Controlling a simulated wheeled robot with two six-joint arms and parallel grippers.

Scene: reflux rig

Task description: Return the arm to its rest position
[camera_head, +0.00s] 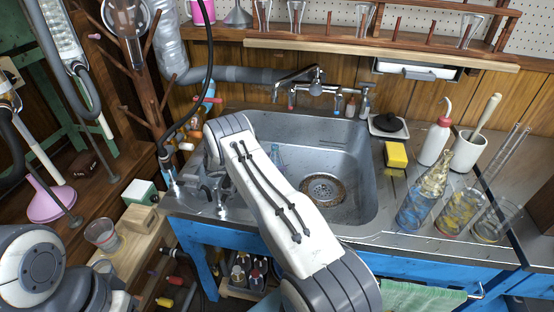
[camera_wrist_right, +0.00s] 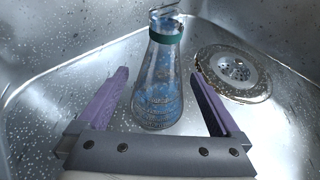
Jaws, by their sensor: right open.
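My right arm (camera_head: 275,205) reaches from the bottom across the sink (camera_head: 362,180), its wrist (camera_head: 228,128) bent down at the sink's left side. The arm hides the jaws in the head view. In the right wrist view my right gripper (camera_wrist_right: 160,76) is open, with two purple fingers apart. A clear conical flask (camera_wrist_right: 158,95) with blue specks and a teal neck band stands upright in the sink, framed between the fingers with gaps on both sides. It shows partly beside the arm in the head view (camera_head: 276,155). My left arm is at the lower left; its gripper is out of view.
The drain (camera_head: 325,188) lies right of the flask. The tap (camera_head: 312,85) stands behind the sink. A flask (camera_head: 423,200), beakers, a wash bottle (camera_head: 436,142) and a yellow sponge (camera_head: 396,154) crowd the right counter. A wooden peg rack (camera_head: 138,70) stands at left.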

